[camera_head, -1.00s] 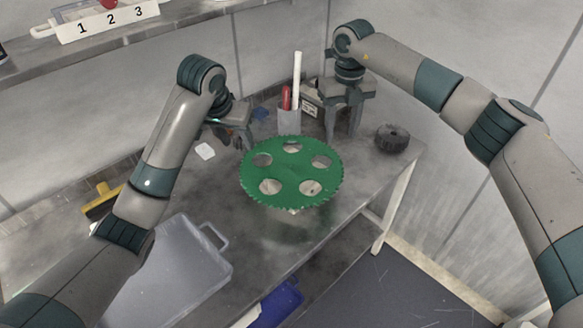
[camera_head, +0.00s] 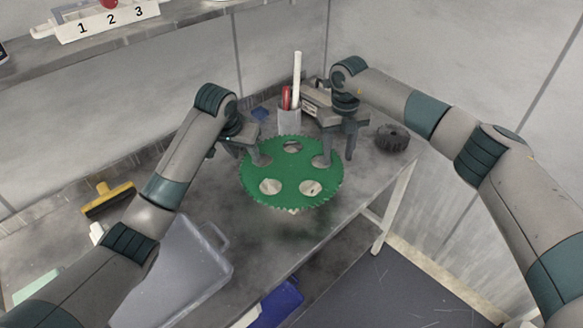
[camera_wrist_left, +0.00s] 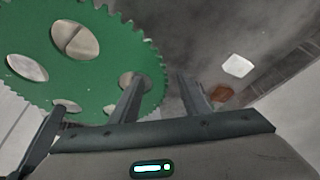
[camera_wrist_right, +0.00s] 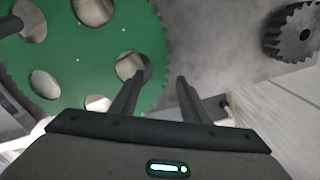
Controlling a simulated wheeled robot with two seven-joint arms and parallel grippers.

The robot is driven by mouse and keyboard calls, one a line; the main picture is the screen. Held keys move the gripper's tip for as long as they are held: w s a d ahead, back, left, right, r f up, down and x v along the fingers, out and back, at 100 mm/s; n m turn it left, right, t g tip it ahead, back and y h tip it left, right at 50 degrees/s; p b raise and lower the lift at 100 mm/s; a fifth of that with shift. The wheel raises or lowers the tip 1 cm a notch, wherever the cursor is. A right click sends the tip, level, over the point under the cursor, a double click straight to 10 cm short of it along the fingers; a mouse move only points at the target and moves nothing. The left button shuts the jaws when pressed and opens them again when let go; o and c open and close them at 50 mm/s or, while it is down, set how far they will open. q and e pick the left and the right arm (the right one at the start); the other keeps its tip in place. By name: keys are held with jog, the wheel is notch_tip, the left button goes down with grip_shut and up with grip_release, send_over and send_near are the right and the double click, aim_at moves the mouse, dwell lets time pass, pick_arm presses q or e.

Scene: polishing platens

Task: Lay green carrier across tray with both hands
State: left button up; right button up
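The green carrier (camera_head: 291,170), a toothed disc with several round holes, lies level near the table's front edge; a pale support shows partly under it. My left gripper (camera_head: 253,158) is open at its far left rim. In the left wrist view (camera_wrist_left: 160,95) one finger is at a hole and the other outside the teeth. My right gripper (camera_head: 338,158) is open at the far right rim. Its fingers straddle the rim likewise in the right wrist view (camera_wrist_right: 160,95). Finger contact cannot be told. A grey tray (camera_head: 222,238) with a handle is at front left, partly behind my left arm.
A dark gear (camera_head: 392,138) sits right of my right gripper. A cup (camera_head: 289,121) with red and white sticks stands behind the carrier. A yellow-handled tool (camera_head: 108,198) lies at left. A blue bin (camera_head: 279,302) is below the table.

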pick_arm(q)
grip_shut()
pick_arm(e)
grip_shut()
pick_arm(q)
jog(key=shift+r, duration=0.15)
pick_arm(e)
jog(key=shift+r, duration=0.15)
